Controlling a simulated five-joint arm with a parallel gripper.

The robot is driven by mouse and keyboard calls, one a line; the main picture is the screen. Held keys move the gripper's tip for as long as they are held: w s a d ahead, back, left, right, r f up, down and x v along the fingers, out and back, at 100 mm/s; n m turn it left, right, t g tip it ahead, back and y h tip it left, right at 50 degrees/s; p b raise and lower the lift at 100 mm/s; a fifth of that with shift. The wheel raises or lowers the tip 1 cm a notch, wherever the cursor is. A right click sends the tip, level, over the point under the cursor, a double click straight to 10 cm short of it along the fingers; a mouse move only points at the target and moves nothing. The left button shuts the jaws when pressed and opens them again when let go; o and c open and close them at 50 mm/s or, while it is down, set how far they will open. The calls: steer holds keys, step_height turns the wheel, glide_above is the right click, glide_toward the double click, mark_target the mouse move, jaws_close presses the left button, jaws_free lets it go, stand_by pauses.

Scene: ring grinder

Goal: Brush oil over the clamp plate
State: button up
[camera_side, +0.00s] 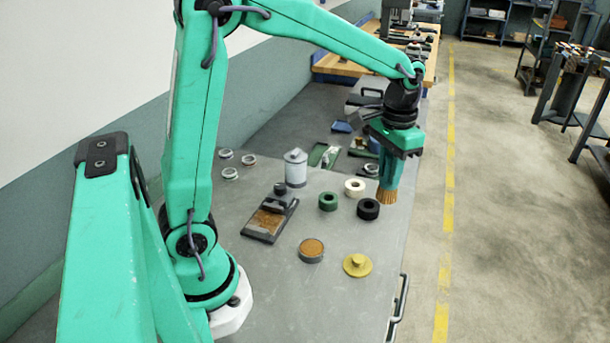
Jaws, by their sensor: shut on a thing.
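My gripper (391,160) is at the right of the table, pointing down and shut on a brush. The tan bristles (387,196) of the brush hang below the fingers, close to the table's right edge and next to a black ring. The handle is mostly hidden by the fingers. A dark clamp plate (266,222) with a brown, amber-looking top lies left of the middle of the table, well to the left of the brush. A round dish (311,248) with an orange-brown surface stands in front of it.
Green (328,207), white (354,184) and black (368,213) rings lie left of the brush. A yellow knobbed disc (357,271) is at the front. A grey canister (295,173) and small metal rings (229,174) stand farther back. The table (345,315) is clear at the front.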

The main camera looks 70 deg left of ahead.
steer(key=s+a+f+n, duration=0.2)
steer(key=s+a+n, duration=0.2)
steer(key=s+a, duration=0.5)
steer(key=s+a+f+n, duration=0.2)
steer(key=s+a+n, duration=0.3)
steer(key=s+a, duration=0.5)
steer(key=s, duration=0.6)
steer(key=shift+s+f, duration=0.35)
steer(key=shift+s, duration=0.05)
steer(key=shift+a, duration=0.1)
